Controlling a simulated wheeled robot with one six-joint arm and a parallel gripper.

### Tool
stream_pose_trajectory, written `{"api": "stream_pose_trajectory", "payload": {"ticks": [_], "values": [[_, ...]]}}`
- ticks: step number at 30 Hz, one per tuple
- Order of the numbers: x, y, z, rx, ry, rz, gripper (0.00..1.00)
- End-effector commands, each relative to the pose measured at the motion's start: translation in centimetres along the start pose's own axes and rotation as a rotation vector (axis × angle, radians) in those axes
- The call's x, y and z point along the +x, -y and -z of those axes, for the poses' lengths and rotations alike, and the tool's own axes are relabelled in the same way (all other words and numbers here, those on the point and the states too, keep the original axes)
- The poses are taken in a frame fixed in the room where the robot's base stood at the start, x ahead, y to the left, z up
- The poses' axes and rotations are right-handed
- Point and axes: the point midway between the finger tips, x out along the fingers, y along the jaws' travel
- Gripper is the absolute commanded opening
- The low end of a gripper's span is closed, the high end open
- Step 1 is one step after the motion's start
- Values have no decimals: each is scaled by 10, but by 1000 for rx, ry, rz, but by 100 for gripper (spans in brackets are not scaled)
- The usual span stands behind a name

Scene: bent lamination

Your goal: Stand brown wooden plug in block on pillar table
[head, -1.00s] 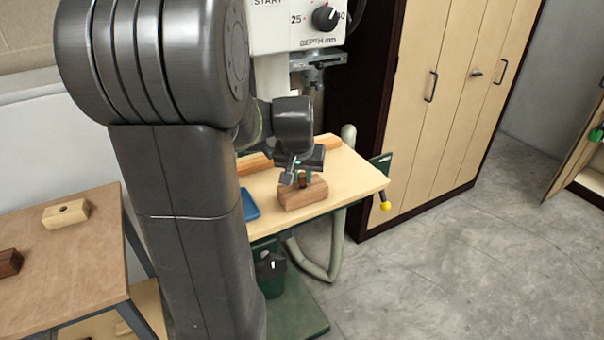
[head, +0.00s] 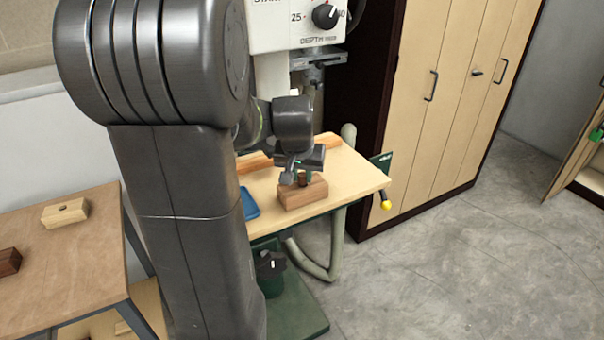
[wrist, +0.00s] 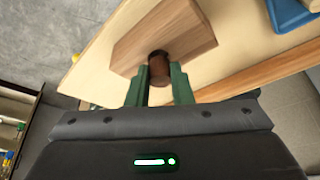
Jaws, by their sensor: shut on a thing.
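The brown wooden plug (wrist: 160,68) is a short dark cylinder between the green fingertips of my gripper (wrist: 160,85), which is shut on it. The block (head: 303,194) is a lighter brown wooden piece on the pale pillar table (head: 345,178). In the head view the plug (head: 303,179) shows as a small dark upright piece at the top of the block, partly covered by my gripper (head: 302,176). The block also shows in the wrist view (wrist: 150,38). The plug's lower end is hidden, so I cannot tell how deep it sits in the block.
A blue tray (head: 249,204) lies left of the block. Orange-brown wooden strips (head: 328,141) lie at the table's back. The drill press head (head: 290,25) is above and behind. A side table (head: 60,265) at left holds a pale block (head: 65,213) and a dark block (head: 8,262).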

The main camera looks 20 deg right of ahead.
Motion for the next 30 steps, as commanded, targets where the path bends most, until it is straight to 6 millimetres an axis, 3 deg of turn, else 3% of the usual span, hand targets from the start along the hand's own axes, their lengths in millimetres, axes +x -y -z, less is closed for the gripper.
{"api": "stream_pose_trajectory", "payload": {"ticks": [30], "values": [[5,0,-2,0,0,0,0]]}}
